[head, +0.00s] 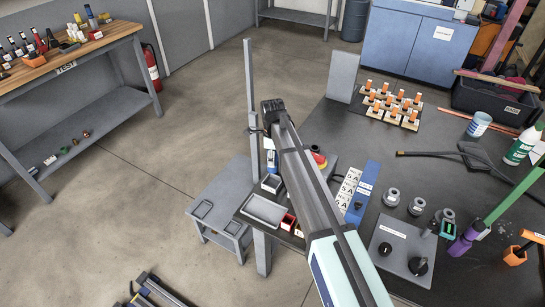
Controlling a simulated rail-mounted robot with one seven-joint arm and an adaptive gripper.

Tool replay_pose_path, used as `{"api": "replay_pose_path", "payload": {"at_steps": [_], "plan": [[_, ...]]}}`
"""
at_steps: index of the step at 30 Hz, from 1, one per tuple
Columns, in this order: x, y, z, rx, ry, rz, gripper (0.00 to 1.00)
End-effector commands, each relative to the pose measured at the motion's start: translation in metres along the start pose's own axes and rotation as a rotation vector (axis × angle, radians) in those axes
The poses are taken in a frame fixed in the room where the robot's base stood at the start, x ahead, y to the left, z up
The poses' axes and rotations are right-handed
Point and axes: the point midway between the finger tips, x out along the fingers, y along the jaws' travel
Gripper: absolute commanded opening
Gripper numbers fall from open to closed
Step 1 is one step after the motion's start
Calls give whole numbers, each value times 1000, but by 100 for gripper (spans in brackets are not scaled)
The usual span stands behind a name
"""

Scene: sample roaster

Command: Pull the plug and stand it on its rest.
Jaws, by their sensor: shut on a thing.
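My gripper (271,110) is at the far end of my arm, beside the tall grey post (249,85) at the table's left edge. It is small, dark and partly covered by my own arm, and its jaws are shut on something. That thing is mostly hidden; I take it to be the plug, but its shape and whether it is in a socket cannot be told. I cannot make out the plug's rest for certain. Small blue, yellow and red parts show just below my gripper, partly behind my arm.
The dark table (330,115) holds a grey tray (266,210), a blue block (364,186), a grey control box (404,248), orange-topped pieces (395,100) and a black crate (490,100). A grey stand (222,195) is left of the table.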

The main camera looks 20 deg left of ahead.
Motion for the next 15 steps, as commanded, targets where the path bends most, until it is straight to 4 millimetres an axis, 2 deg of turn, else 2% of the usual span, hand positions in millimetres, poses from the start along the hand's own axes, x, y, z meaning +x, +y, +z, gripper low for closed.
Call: {"api": "replay_pose_path", "payload": {"at_steps": [15], "plan": [[45,0,0,1,0,0,2]]}}
